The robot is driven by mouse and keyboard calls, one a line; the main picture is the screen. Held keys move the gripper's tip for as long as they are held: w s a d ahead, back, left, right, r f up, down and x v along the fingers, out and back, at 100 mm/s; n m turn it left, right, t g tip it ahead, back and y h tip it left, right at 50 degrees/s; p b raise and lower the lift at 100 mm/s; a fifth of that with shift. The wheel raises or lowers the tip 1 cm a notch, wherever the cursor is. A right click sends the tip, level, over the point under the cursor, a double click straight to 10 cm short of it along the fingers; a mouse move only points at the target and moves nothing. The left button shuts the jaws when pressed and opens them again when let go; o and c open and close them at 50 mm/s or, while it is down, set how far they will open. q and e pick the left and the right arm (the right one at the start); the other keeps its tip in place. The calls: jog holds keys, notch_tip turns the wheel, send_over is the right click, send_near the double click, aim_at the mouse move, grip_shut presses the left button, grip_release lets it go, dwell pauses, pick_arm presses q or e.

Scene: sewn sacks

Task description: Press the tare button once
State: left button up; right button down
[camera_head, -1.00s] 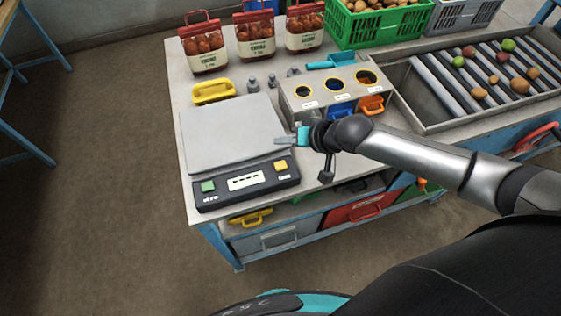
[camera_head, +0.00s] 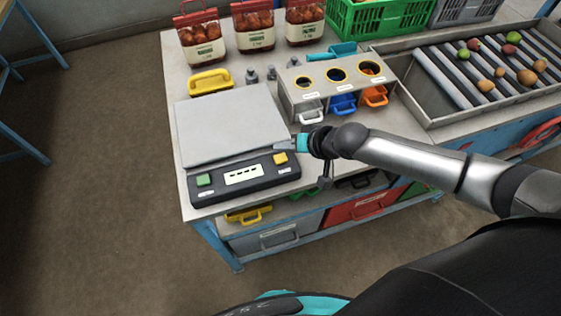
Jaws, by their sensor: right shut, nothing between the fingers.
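The scale has a grey weighing plate (camera_head: 230,122) and a dark front panel (camera_head: 222,184). The panel carries a green button (camera_head: 204,180) at its left, a pale display (camera_head: 247,174) in the middle and a yellow-orange button (camera_head: 280,158) at its right. The small labels by the buttons are too blurred to read. My right gripper (camera_head: 280,147) is shut and empty, with its fingertips just behind the yellow-orange button at the plate's front right corner. I cannot tell whether it touches anything. My left gripper is not in view.
Right of the scale is a grey box (camera_head: 292,94) with round holes and coloured drawers. Behind the scale are a yellow-handled item (camera_head: 210,82), small dark weights (camera_head: 252,76) and sacks (camera_head: 203,40). A roller conveyor (camera_head: 470,80) with produce lies at the right.

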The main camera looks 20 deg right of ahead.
aim_at(276, 156)
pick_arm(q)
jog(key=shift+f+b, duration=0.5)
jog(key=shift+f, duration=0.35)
pick_arm(e)
jog(key=shift+f, duration=1.3)
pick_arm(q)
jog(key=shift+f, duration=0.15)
pick_arm(e)
jog(key=shift+f, duration=0.4)
pick_arm(q)
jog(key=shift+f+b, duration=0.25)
jog(key=shift+b, duration=0.2)
pick_arm(e)
jog(key=shift+f, duration=0.5)
dwell(0.4)
pick_arm(q)
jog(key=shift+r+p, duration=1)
jog(key=shift+p, duration=0.05)
pick_arm(e)
jog(key=shift+r, duration=0.95)
notch_tip(276, 156, up, 5)
jog(key=p, duration=0.5)
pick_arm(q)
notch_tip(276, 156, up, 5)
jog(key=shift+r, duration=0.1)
